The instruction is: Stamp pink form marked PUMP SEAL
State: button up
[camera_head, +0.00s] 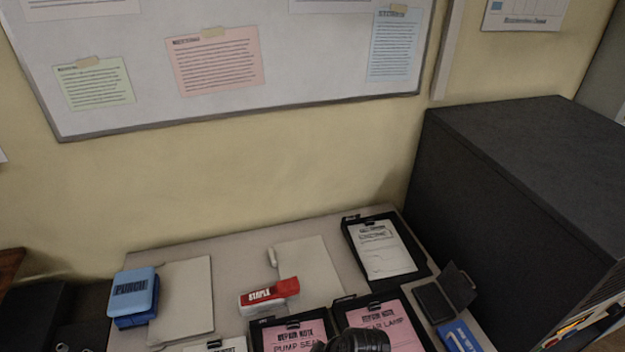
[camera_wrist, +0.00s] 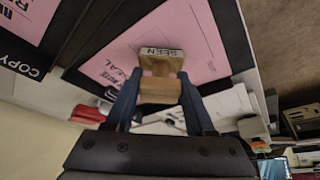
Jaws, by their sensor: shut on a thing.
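The pink form marked PUMP SEAL (camera_head: 298,337) lies on a dark clipboard at the front of the desk, cut off by the bottom edge in the head view. In the wrist view this form (camera_wrist: 205,45) lies beyond the stamp, its title partly covered. My gripper (camera_wrist: 157,90) is shut on a wooden stamp (camera_wrist: 160,60) labelled SEEN, with blue fingers on either side. In the head view only a dark part of my arm shows at the bottom, between the two pink forms. I cannot tell whether the stamp touches the form.
A second pink form, REAR LAMP (camera_head: 392,322), lies on the clipboard to the right. An open ink pad (camera_head: 435,302) and a blue box (camera_head: 459,336) are further right. A red and white stapler (camera_head: 270,294), a blue punch (camera_head: 134,297) and a white-form clipboard (camera_head: 385,250) stand around.

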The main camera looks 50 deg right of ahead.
jog(key=shift+f, duration=0.1)
dwell(0.4)
notch_tip(320, 180, up, 7)
jog(key=p, duration=0.6)
jog(key=shift+p, duration=0.35)
dwell(0.4)
